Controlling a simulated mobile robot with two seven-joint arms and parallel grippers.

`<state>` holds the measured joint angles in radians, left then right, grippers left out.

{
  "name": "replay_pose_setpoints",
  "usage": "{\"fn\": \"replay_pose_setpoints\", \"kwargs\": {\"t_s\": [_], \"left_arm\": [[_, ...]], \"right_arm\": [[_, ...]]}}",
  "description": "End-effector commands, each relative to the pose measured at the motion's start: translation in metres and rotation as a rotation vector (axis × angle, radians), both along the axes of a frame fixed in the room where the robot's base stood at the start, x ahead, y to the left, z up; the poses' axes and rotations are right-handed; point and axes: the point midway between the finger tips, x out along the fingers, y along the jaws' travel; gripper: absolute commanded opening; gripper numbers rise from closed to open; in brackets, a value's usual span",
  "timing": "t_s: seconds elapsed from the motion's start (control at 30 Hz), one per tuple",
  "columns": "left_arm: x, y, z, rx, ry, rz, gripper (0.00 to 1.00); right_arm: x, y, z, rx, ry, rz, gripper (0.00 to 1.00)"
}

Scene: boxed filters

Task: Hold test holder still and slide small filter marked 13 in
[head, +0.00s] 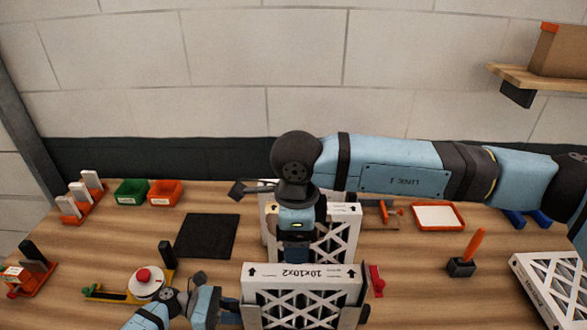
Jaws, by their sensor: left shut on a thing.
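A white boxed filter (302,272) with a lattice face and the print "10x10x2" stands upright at the front centre. A dark grey upright (363,314) at its right side looks like part of the test holder, most of which is hidden or cut off. My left gripper (230,312) comes in at the bottom and is shut at the left side of this assembly, apparently on the holder. My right gripper (294,252) points down just behind the front filter; its fingertips are hidden. Another white lattice filter (343,238) stands behind. I cannot read a 13 on any filter.
A black mat (207,236), green bin (131,191) and orange bin (165,192) lie left. A red-buttoned device (146,282) is near my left arm. At right are a red-rimmed tray (438,216), an orange-handled tool (468,252) and another filter (552,285).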

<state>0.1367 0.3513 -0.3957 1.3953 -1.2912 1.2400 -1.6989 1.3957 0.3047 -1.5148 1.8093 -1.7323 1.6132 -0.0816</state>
Motion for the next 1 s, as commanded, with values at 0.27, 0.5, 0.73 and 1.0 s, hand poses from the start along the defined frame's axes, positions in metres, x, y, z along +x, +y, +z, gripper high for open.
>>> {"fn": "replay_pose_setpoints", "kwargs": {"t_s": [0.27, 0.5, 0.73, 1.0], "left_arm": [[0.000, 0.000, 0.000, -0.001, 0.000, 0.000, 0.10], [0.000, 0.000, 0.000, -0.001, 0.000, 0.000, 0.10], [0.000, 0.000, 0.000, -0.001, 0.000, 0.000, 0.10], [0.000, 0.000, 0.000, -0.001, 0.000, 0.000, 0.10]], "right_arm": [[0.000, 0.001, 0.057, 0.001, -0.003, 0.001, 0.77], [0.000, 0.001, 0.103, 0.001, -0.003, 0.000, 0.77], [0.000, 0.005, 0.129, 0.001, -0.001, -0.001, 0.77], [0.000, 0.005, 0.139, 0.000, 0.000, 0.000, 0.77]]}}
